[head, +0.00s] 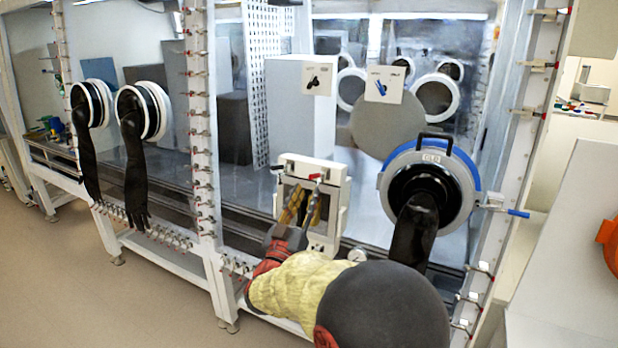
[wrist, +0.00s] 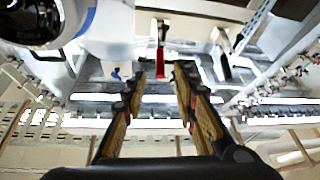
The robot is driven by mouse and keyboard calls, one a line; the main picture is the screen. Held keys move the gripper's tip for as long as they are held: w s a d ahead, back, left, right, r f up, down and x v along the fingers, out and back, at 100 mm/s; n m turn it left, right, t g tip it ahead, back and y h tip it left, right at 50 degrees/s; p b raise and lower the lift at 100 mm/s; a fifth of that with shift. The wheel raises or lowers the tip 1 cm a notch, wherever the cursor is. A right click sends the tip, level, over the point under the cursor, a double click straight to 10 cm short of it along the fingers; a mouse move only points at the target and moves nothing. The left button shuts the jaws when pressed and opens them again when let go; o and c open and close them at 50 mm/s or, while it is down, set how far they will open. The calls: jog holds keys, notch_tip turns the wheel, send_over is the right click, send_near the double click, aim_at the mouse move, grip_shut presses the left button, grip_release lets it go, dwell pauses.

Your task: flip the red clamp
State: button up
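A small red clamp handle (head: 316,177) shows at the top of the white framed port (head: 334,222) on the glovebox front. In the wrist view a red handle (wrist: 160,62) hangs in line with the gap between my fingertips; I cannot tell whether it lies between them or just beyond. In the wrist view my gripper (wrist: 160,74) is open, with a clear gap between the fingers and nothing visibly held.
A round blue-rimmed glove port (head: 376,182) with a black glove stands right of the white port. A blue-handled clamp (head: 517,213) sticks out at the right. Several red-tipped clamps line the posts. Two gloves hang at left. Floor at lower left (head: 100,305) is clear.

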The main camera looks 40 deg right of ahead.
aim_at(314, 177)
jog(key=b+x, duration=0.1)
jog(key=x, duration=0.6)
jog(key=shift+w+d+b, duration=0.2)
jog(key=shift+d+b, duration=0.1)
jog(key=shift+r, duration=0.1)
grip_shut()
dwell(0.6)
